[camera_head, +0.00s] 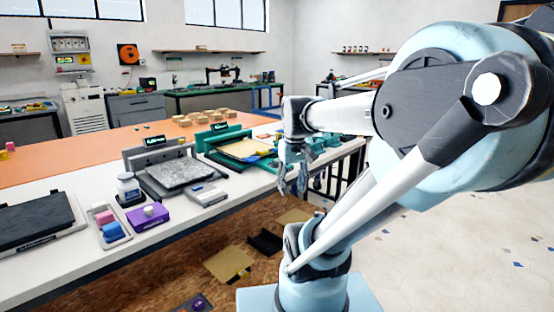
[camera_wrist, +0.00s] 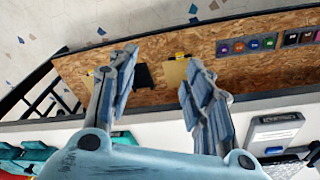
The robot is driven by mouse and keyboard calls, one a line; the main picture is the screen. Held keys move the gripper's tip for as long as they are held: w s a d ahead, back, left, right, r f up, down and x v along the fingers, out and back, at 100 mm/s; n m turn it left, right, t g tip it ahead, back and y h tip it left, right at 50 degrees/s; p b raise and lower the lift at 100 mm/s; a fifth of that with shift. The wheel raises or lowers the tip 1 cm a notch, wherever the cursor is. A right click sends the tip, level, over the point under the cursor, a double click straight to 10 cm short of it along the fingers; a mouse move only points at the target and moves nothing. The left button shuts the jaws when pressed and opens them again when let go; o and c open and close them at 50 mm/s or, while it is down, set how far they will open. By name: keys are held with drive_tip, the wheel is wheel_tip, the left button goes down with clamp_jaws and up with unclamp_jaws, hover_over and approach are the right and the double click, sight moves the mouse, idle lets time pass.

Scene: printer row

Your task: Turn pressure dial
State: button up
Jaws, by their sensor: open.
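No part in view is clearly marked as a pressure dial. A purple box (camera_head: 147,217) with a pale round knob (camera_head: 149,210) on top sits near the front edge of the white table; I cannot tell if that knob is the dial. A grey press (camera_head: 172,172) and a green press (camera_head: 238,150) stand further along the table. My gripper (camera_head: 291,189) points down by the table's front edge, near the green press. It is open and empty, apart from the purple box. In the wrist view its fingers (camera_wrist: 161,62) are spread over the edge and the wooden lower shelf.
A grey flat device (camera_head: 206,194) lies by the front edge; it also shows in the wrist view (camera_wrist: 276,130). A tray (camera_head: 108,229) with pink and blue blocks and a black plate (camera_head: 35,219) lie left. Wooden blocks (camera_head: 205,119) stand behind. Open floor (camera_head: 450,245) is right.

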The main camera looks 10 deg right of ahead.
drive_tip(key=w+r+n, duration=0.2)
drive_tip(key=w+r, duration=0.8)
drive_tip(key=w, duration=0.2)
wheel_tip(320, 180, up, 6)
drive_tip(key=n+g, duration=0.2)
hover_over(278, 160)
wheel_tip(278, 160, down, 17)
drive_tip(key=shift+w+a+r, duration=0.1)
drive_tip(key=c, duration=1.1)
